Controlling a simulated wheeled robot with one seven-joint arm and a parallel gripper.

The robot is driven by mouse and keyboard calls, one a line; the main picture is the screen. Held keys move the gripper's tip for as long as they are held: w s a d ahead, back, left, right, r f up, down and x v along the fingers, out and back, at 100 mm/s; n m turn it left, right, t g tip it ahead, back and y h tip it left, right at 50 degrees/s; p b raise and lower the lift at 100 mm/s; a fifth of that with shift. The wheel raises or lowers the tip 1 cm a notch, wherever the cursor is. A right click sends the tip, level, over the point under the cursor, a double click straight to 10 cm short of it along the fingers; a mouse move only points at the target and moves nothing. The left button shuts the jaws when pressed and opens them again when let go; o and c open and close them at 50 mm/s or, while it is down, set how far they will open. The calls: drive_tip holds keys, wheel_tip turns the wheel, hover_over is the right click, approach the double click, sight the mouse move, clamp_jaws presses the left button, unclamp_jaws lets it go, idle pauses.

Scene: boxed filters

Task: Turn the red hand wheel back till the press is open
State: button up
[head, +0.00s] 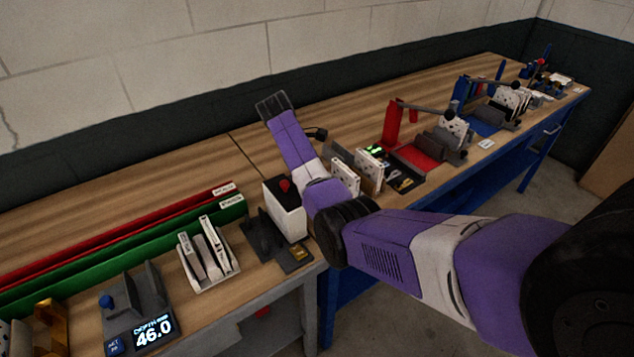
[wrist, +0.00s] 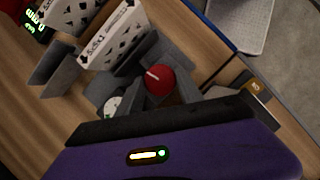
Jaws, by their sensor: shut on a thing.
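The red hand wheel (wrist: 160,79) is a small round knob with a white mark, near the middle of the wrist view. My gripper (wrist: 153,88) is shut on it, with dark grey parts close on both sides. A round white and green piece (wrist: 112,105) shows just left of the wheel. Dark grey press parts stand around the wheel; I cannot tell how wide the press gap is. In the head view my purple and white arm crosses the bench and my fingertips cannot be made out.
White filter boxes (wrist: 112,38) stand in grey holders close to the wheel. A depth gauge (head: 150,330) reading 46.0 and a white rack (head: 210,260) stand at the left. A red station (head: 415,160) stands to the right.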

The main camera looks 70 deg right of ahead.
drive_tip(key=n+t+h, duration=0.1)
drive_tip(key=n, duration=0.5)
drive_tip(key=shift+s+a+n+t+h, duration=0.2)
drive_tip(key=shift+n+t+h, duration=0.1)
drive_tip(key=shift+t+h, duration=0.1)
drive_tip(key=n+t, duration=0.1)
drive_tip(key=n, duration=0.1)
drive_tip(key=n+t+h, duration=0.1)
drive_tip(key=n, duration=0.2)
drive_tip(key=shift+s, duration=0.1)
drive_tip(key=shift+n, duration=0.3)
drive_tip(key=o, duration=1.3)
drive_tip(key=shift+o, duration=0.2)
drive_tip(key=v, duration=0.7)
drive_tip(key=shift+r, duration=0.35)
